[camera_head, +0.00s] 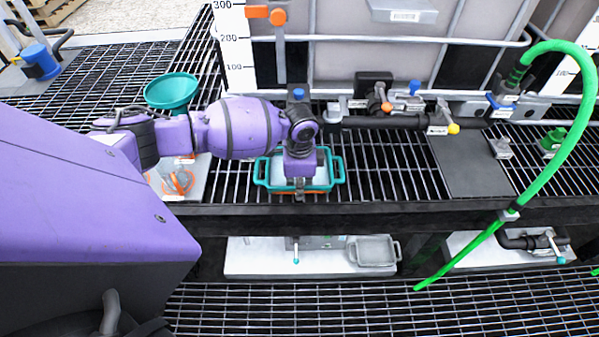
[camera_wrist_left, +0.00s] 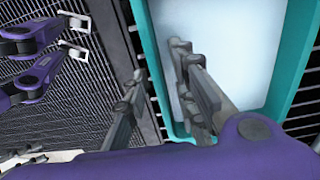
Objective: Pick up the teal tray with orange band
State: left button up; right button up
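The teal tray (camera_head: 323,188) stands on the black grating in the head view, with a pale interior and a handle at each end. A little orange shows at its front side. My left gripper (camera_head: 298,183) points down over the tray's front. In the left wrist view the fingers of my left gripper (camera_wrist_left: 158,72) are apart, one outside the teal tray's wall (camera_wrist_left: 153,60) and one inside; I see a gap beside the wall. Purple links with metal tips, apparently my right gripper (camera_wrist_left: 78,36), are apart and empty over the grating. My right gripper is not in the head view.
A teal funnel (camera_head: 172,91) stands left of the tray. A pale tray with a clear and orange item (camera_head: 178,182) is below it. Behind are a pipe with valves (camera_head: 390,121) and a large tank (camera_head: 385,65). A green hose (camera_head: 572,130) hangs at right. A grey tray (camera_head: 374,251) lies on the lower shelf.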

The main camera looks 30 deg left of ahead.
pick_arm(q)
jog(key=shift+f, duration=0.1)
grip_shut()
jog(key=shift+w+r, duration=0.1)
jog(key=shift+r, duration=0.1)
dwell(0.3)
